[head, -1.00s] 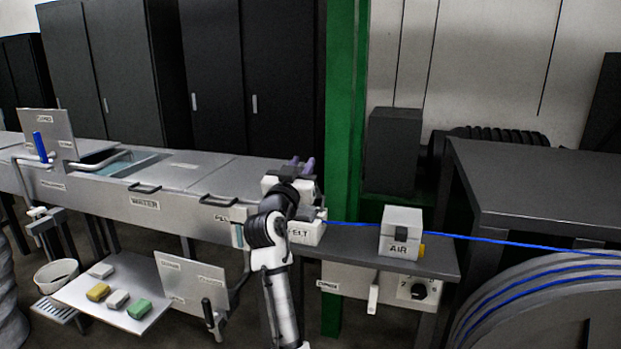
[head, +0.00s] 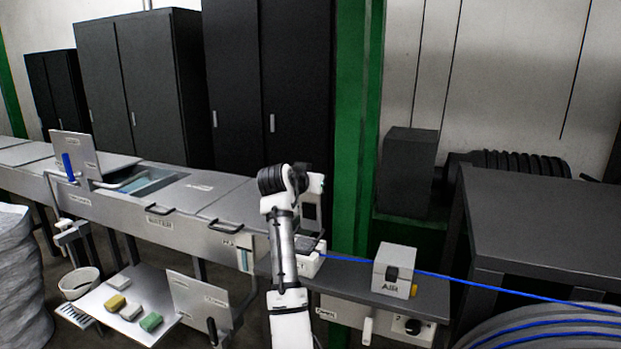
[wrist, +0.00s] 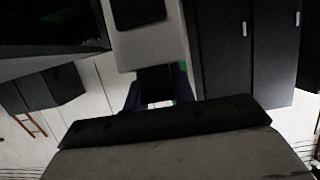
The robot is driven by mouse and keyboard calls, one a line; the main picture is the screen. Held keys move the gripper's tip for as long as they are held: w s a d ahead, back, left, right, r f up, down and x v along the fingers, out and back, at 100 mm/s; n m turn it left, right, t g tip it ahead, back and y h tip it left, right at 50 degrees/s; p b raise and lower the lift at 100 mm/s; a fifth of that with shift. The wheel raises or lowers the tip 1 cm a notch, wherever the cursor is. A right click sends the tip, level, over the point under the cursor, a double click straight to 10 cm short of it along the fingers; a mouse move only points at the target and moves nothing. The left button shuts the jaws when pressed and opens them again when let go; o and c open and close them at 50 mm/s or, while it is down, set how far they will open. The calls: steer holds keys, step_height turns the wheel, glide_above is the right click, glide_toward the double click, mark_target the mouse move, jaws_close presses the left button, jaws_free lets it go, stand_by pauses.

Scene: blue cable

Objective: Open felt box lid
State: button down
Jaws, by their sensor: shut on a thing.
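The white felt box (head: 308,266) stands on the grey shelf beside the green post. Its label is partly covered by my arm. A dark patch (head: 307,244) shows at its top; I cannot tell whether it is the lid or the inside. My gripper (wrist: 157,88) has dark purple fingers closed around a dark tab (wrist: 156,77). The tab adjoins a pale panel (wrist: 150,45) with a black rounded square, which looks like the lid. In the head view my wrist is above the box, and the fingertips are hidden.
The white AIR box (head: 395,265) stands to the right on the same shelf. A blue cable (head: 455,277) runs right from there. The green post (head: 355,130) rises close behind my wrist. Metal bench covers with handles lie to the left, and a dark table (head: 545,215) stands at right.

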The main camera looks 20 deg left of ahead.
steer(key=shift+w+f+g, duration=0.75)
steer(key=shift+w+g, duration=0.25)
steer(key=shift+w, duration=0.1)
stand_by(0.5)
steer(key=c, duration=1.2)
jaws_free()
steer(key=shift+d, duration=0.1)
steer(key=shift+o, duration=0.2)
steer(key=shift+r, duration=0.1)
steer(key=shift+r, duration=0.1)
steer(key=b+v, duration=0.5)
steer(key=v, duration=0.8)
steer(key=shift+s+r, duration=0.15)
steer(key=shift+s, duration=0.15)
